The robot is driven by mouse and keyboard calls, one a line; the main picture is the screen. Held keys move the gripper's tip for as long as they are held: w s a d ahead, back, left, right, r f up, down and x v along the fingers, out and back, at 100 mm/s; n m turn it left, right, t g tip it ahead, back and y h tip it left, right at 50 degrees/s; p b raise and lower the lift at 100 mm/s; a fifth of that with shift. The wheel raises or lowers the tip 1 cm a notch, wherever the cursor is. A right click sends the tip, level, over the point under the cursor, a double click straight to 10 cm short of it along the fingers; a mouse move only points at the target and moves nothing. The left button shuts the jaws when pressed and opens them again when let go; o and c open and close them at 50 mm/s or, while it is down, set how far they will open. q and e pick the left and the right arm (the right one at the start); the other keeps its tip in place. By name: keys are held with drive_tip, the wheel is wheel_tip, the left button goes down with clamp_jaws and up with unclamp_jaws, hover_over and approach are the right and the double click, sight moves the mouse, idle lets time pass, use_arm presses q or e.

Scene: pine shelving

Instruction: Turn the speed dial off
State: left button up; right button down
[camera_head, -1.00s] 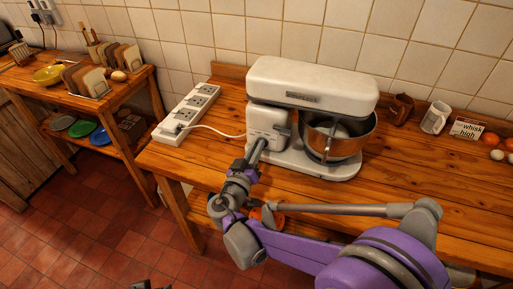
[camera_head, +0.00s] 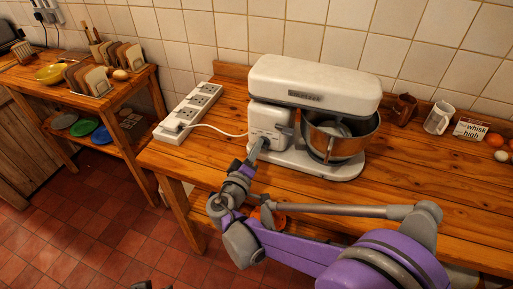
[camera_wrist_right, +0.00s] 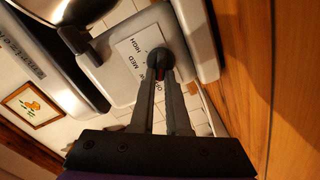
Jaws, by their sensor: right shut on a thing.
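The white stand mixer (camera_head: 315,82) stands on the wooden counter with its steel bowl (camera_head: 342,138) under the head. In the right wrist view the speed dial (camera_wrist_right: 156,58) is a small round black knob on a white label plate (camera_wrist_right: 133,48) that reads HIGH and MED; the other words are partly covered. My right gripper (camera_head: 259,146) reaches the mixer's side from the front. In the wrist view its two fingers (camera_wrist_right: 162,75) are closed around the dial, with a bit of red between them. Small dark tips at the head view's bottom edge may be my left gripper (camera_head: 152,285).
A white power strip (camera_head: 190,112) with a plugged-in cord lies left of the mixer. The counter's front right is bare beyond my arm.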

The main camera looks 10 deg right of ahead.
idle(0.3)
drive_tip(key=c, duration=0.9)
unclamp_jaws()
drive_tip(key=v, duration=1.1)
drive_tip(key=shift+w, duration=0.1)
